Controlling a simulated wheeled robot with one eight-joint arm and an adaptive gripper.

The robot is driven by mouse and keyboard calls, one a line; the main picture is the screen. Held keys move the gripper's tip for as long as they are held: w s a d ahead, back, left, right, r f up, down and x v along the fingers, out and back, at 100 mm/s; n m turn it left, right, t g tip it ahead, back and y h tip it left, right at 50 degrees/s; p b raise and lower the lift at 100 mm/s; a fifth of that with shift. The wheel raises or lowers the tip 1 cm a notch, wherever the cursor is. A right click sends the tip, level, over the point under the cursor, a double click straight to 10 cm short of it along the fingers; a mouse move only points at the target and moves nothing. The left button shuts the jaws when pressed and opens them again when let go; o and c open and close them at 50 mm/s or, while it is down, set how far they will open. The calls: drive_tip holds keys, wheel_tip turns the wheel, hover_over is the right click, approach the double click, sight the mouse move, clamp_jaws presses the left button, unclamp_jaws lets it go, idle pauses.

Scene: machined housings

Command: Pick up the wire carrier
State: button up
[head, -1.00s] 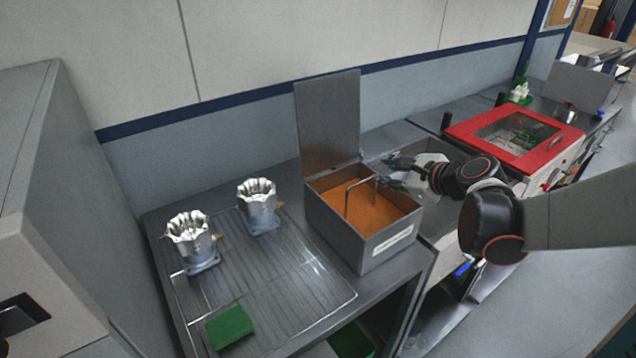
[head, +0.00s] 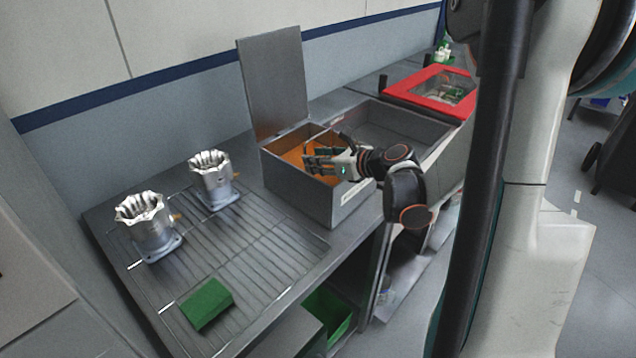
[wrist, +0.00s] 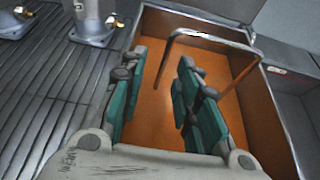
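The wire carrier (wrist: 211,35) shows in the wrist view as a bent grey wire handle standing up out of the orange-filled metal box (wrist: 287,118). Its lower part is hidden in the orange contents. In the head view my gripper largely hides the carrier. My gripper (head: 312,160) is over the box, near its right side. In the wrist view its two green-padded fingers (wrist: 160,68) are spread with a clear gap. The handle's top bar lies beyond the fingertips, towards the right, and nothing is between the fingers.
The box's lid (head: 273,85) stands open behind it. Two silver housings (head: 149,225) (head: 213,178) stand on the ribbed drain surface to the left, with a green block (head: 207,304) in front. An empty-looking metal basin (head: 400,128) and a red-framed cover (head: 432,88) are to the right.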

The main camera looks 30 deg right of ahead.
drive_tip(key=shift+d+b+x, duration=0.15)
drive_tip(key=shift+b+x, duration=0.35)
drive_tip(key=shift+x, duration=0.95)
drive_tip(key=shift+d+b+x, duration=0.15)
drive_tip(key=shift+b+x, duration=0.3)
drive_tip(key=shift+x, duration=1)
drive_tip(key=shift+w+r, duration=0.15)
drive_tip(key=shift+r, duration=0.1)
clamp_jaws()
